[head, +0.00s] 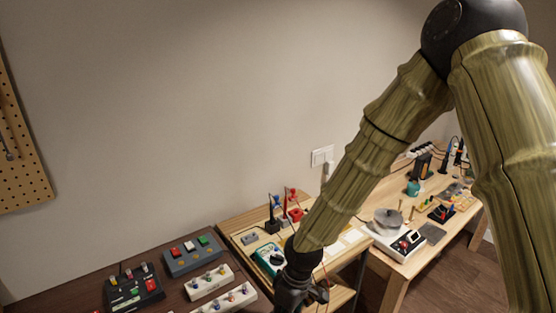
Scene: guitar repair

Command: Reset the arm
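My arm (360,165) reaches in from the right and bends down toward the lower middle of the head view. It is textured like bamboo, with a dark joint at the top right. My gripper (298,294) is at the bottom edge, in front of the light wooden table (237,222). It is dark, small and partly cut off by the frame. I cannot tell whether its fingers are open or shut, and no held object is visible.
A dark table (60,301) at lower left bears several pedal-like boxes (192,256). The light table holds a teal-and-white device (270,259) close to my gripper. Another bench (392,285) at right carries tools and a grey pot-like item (387,221). A pegboard (20,150) hangs at left.

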